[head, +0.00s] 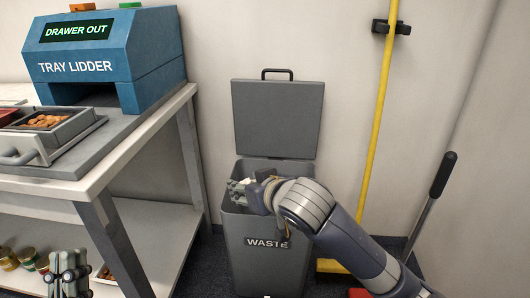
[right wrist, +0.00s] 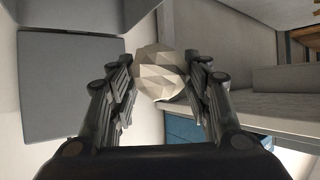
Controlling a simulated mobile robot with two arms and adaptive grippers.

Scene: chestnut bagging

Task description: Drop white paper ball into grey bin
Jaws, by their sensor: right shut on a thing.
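The white paper ball (right wrist: 161,74) is a faceted off-white ball between the fingers of my right gripper (right wrist: 160,85), which is shut on it. In the head view my right gripper (head: 242,190) is over the mouth of the grey bin (head: 262,262), marked WASTE. Only a small pale bit of the ball shows there. The bin's lid (head: 277,118) stands open, upright at the back. My left gripper (head: 68,272) is at the lower left, in front of the table's lower shelf; its fingers look close together, and I cannot tell whether it is open or shut.
A blue tray lidder (head: 100,60) and a tray of chestnuts (head: 46,121) in an open drawer stand on the table (head: 140,120) at left. Jars (head: 24,257) are on the lower shelf. A yellow pole (head: 378,110) and a dark handle (head: 442,175) stand right of the bin.

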